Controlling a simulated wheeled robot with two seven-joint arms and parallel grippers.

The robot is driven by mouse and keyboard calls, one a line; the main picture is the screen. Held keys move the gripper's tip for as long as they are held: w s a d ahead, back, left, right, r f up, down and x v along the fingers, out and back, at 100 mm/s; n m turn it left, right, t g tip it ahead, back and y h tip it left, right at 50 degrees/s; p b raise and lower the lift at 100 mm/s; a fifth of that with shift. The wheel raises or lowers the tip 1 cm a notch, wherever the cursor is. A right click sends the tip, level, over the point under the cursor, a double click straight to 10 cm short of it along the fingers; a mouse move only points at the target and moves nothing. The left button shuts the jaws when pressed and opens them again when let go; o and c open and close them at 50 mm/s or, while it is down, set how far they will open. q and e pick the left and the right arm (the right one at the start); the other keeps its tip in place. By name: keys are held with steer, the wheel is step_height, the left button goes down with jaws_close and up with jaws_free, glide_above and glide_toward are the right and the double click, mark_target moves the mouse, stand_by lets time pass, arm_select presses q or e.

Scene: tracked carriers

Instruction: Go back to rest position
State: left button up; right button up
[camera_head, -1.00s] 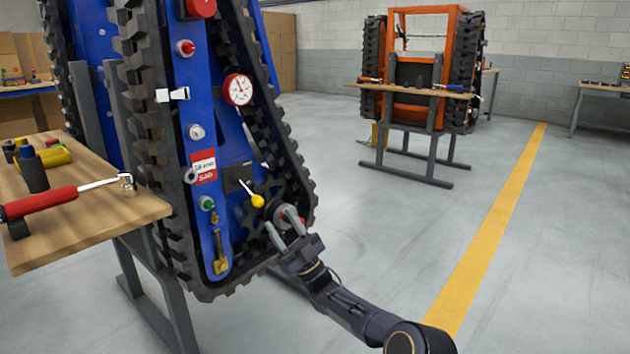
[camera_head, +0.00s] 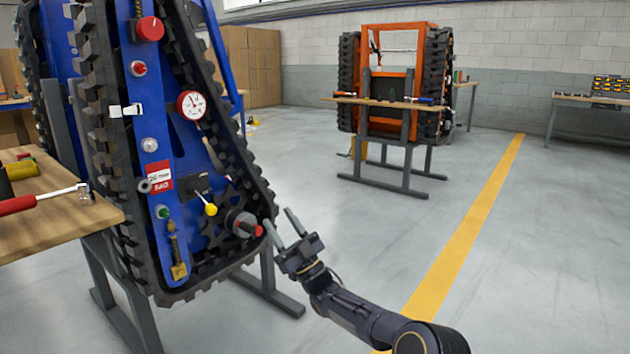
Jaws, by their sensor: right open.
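My right gripper (camera_head: 282,229) is at the lower middle, its arm coming in from the lower right. Its two fingers are spread apart with nothing between them. It is just to the right of the blue tracked carrier (camera_head: 158,230), near a grey round knob with a red tip (camera_head: 246,226). A small gap of floor shows between the fingers and the knob's red tip. My left gripper is not in the view.
A wooden bench (camera_head: 72,222) with a red-handled wrench (camera_head: 30,202) stands at the left. A yellow-tipped lever (camera_head: 210,209) and a gauge (camera_head: 192,105) are on the carrier. An orange carrier (camera_head: 390,75) stands behind. Floor to the right is clear.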

steer(key=w+d+r+m+t+h, duration=0.2)
steer(key=d+r+m+t+h, duration=0.2)
steer(key=d+r+m+h, duration=0.5)
steer(key=s+d+f+m+g+h+p, duration=0.1)
steer(key=s+d+m+g+h, duration=0.1)
steer(key=s+d+h, duration=0.5)
steer(key=s+d+f+m+g+h, duration=0.1)
steer(key=s+d+g+h, duration=0.15)
steer(key=s+d, duration=0.55)
steer(key=s+d+f+m+g+h, duration=0.1)
steer(key=s+d+f+g, duration=0.1)
steer(key=s+d+f, duration=0.35)
steer(key=s+d+f+m+g+h, duration=0.1)
steer(key=s+d+f+m+g, duration=0.15)
steer(key=s, duration=0.65)
steer(key=s+a+f+g, duration=0.1)
steer(key=s+f+g, duration=0.1)
steer(key=s+f, duration=0.35)
steer(key=s+a+f+g+y+p, duration=0.1)
steer(key=s+f, duration=0.1)
steer(key=s, duration=0.6)
steer(key=s+a+f+g, duration=0.2)
steer(key=s+f, duration=0.1)
steer(key=s, duration=0.4)
step_height(320, 180, up, 38)
steer(key=p, duration=3.8)
steer(key=shift+w+d, duration=0.15)
steer(key=shift+d, duration=0.05)
steer(key=shift+f+m, duration=0.1)
steer(key=shift+m, duration=0.15)
